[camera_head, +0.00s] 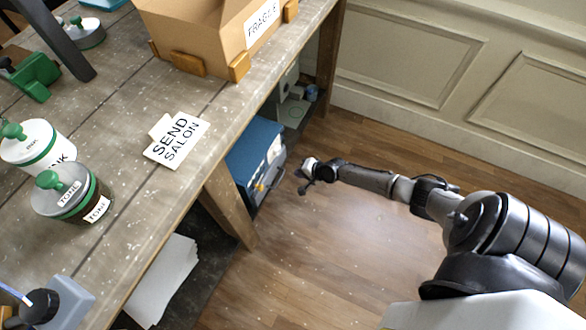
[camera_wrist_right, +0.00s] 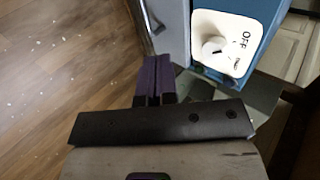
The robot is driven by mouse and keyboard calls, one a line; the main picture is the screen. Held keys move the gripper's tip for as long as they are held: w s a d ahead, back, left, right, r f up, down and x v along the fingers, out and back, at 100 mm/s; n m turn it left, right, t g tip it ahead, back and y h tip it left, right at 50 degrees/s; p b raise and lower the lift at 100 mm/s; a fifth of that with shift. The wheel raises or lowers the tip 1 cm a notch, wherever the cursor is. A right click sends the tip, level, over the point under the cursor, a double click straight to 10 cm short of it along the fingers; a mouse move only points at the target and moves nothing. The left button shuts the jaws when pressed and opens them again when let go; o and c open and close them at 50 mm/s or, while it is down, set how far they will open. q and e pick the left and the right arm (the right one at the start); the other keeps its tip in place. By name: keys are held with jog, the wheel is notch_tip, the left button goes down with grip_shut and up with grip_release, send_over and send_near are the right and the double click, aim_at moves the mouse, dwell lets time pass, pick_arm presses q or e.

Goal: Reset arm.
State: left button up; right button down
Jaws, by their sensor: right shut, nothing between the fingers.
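My right arm reaches in from the right in the head view. Its gripper (camera_head: 304,178) hangs over the open floor, to the right of the workbench. In the right wrist view the two purple fingers (camera_wrist_right: 155,78) are together, with nothing between them. They point toward a blue machine (camera_wrist_right: 268,18) with a white panel and a dial marked OFF; I cannot tell how wide the gap is. The blue machine (camera_head: 256,148) also shows under the bench in the head view, left of the gripper. My left gripper does not show.
The wooden bench (camera_head: 130,120) carries a FRAGILE carton (camera_head: 205,35), a SEND SALON card (camera_head: 178,139), a white jar (camera_head: 38,146) and a TONE jar (camera_head: 72,192). White paper (camera_head: 163,280) lies below. A panelled wall (camera_head: 420,50) stands behind; the wooden floor (camera_head: 300,250) is clear.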

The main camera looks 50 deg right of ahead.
jog(key=shift+v, duration=0.8)
jog(key=shift+f, duration=0.1)
